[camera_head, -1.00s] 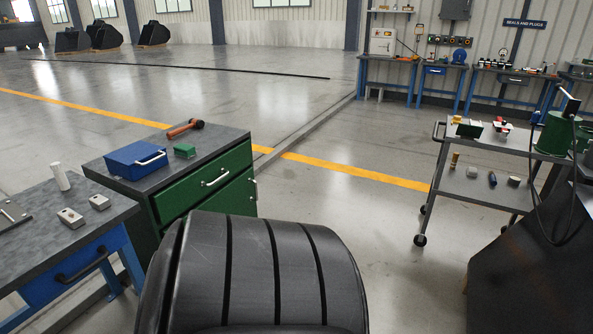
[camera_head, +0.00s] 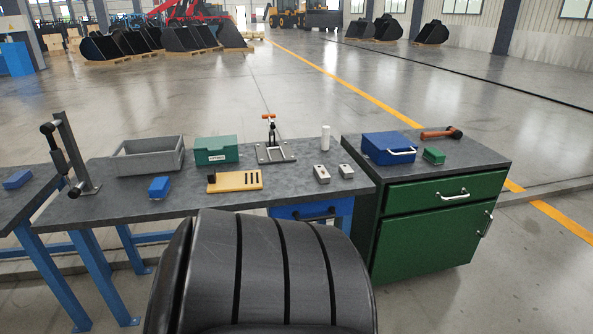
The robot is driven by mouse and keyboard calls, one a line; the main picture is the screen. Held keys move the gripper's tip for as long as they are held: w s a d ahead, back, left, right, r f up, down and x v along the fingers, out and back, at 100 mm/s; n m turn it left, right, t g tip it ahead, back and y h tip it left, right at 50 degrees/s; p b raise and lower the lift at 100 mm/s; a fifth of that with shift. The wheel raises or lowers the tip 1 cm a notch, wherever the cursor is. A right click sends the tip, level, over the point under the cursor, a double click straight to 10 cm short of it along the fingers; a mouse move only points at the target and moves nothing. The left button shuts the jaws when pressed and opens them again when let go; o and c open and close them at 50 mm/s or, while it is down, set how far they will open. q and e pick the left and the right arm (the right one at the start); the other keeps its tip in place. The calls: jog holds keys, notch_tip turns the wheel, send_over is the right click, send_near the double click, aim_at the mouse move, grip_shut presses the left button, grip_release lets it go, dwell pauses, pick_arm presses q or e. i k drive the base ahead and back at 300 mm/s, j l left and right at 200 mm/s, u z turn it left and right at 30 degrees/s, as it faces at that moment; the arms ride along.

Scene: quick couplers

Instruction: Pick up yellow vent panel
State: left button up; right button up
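Neither of my grippers shows in the head view.
A grey bin (camera_head: 148,157), green box (camera_head: 216,150), blue block (camera_head: 159,187), clamp fixture (camera_head: 273,150), white cylinder (camera_head: 325,138) and metal blocks (camera_head: 322,174) share the bench. A green cabinet (camera_head: 437,215) with a blue case (camera_head: 389,147) adjoins at right. Open floor lies behind.

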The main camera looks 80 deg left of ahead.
aim_at(232, 180)
jog(key=u, duration=3.1)
jog(key=i, duration=0.35)
